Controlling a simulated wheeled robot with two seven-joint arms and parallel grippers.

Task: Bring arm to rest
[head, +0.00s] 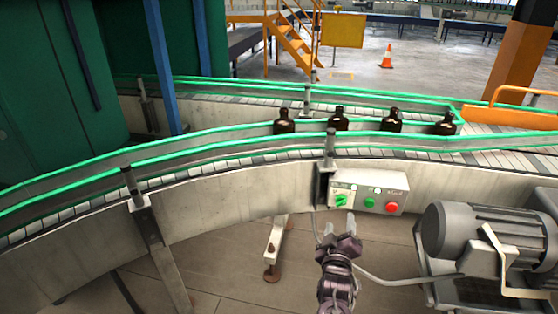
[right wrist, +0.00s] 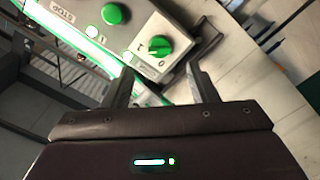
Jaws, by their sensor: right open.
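My right gripper (head: 339,222) is open, just below and in front of a grey control box (head: 368,184) on the conveyor's side. In the right wrist view its two fingers (right wrist: 163,85) are spread, with nothing between them. The box has a green rotary switch (head: 341,200), a green button (head: 369,202) and a red button (head: 392,207). The switch (right wrist: 156,47) is ahead of the fingers in the right wrist view, and the green button (right wrist: 113,14) is beside it. I cannot tell if a finger touches the box. My left gripper is not in view.
Several amber bottles (head: 338,119) stand on the curved conveyor with green rails (head: 230,135). A grey motor (head: 475,242) stands right of my right arm. A cable (head: 385,281) runs near the arm. Conveyor legs (head: 277,250) stand to the left, with open floor (head: 215,265) around them.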

